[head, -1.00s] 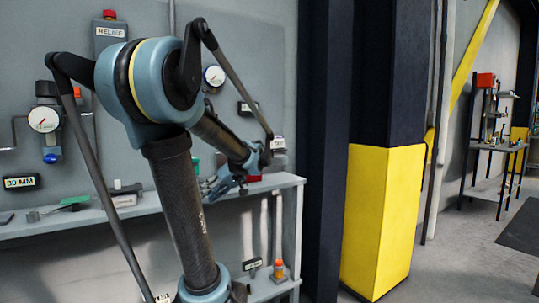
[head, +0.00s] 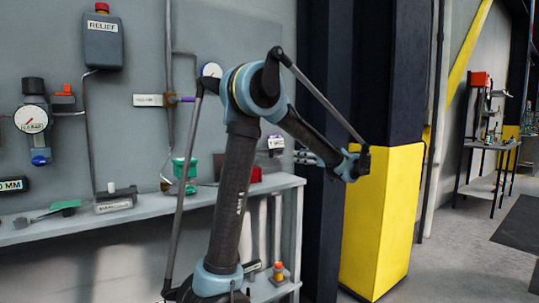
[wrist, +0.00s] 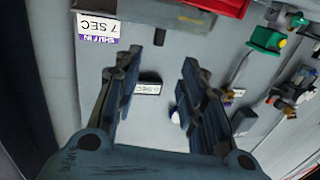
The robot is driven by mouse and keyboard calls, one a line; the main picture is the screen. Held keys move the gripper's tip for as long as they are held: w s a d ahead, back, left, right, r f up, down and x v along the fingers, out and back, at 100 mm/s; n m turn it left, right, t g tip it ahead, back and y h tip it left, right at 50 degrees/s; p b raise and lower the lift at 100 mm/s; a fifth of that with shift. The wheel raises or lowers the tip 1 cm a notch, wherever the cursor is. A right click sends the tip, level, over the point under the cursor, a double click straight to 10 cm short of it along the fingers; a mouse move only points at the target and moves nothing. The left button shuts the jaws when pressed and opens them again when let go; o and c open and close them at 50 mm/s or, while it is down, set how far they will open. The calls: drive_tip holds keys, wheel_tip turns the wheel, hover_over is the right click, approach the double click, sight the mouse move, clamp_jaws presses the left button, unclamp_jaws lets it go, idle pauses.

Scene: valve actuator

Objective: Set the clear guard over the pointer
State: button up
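My gripper (head: 306,157) is at the right of the shelf's end in the head view, pointing left toward the panel. In the wrist view my gripper (wrist: 162,62) has its two dark fingers apart, with nothing held between them. A small sign reading "0 SEC" (wrist: 148,88) shows between the fingers, on the panel behind. A dark stub stands near the left fingertip. A white round part shows partly behind the right finger; I cannot tell what it is. I cannot make out the clear guard or its pointer for certain in either view.
A gauge (head: 33,120) and a RELIEF box (head: 103,42) are on the panel. A yellow-based pillar (head: 382,215) stands close beside my gripper.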

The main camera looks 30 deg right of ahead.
sight(271, 151)
drive_tip(key=x, duration=1.7)
drive_tip(key=shift+w+r, duration=0.15)
drive_tip(key=shift+r, duration=0.05)
clamp_jaws()
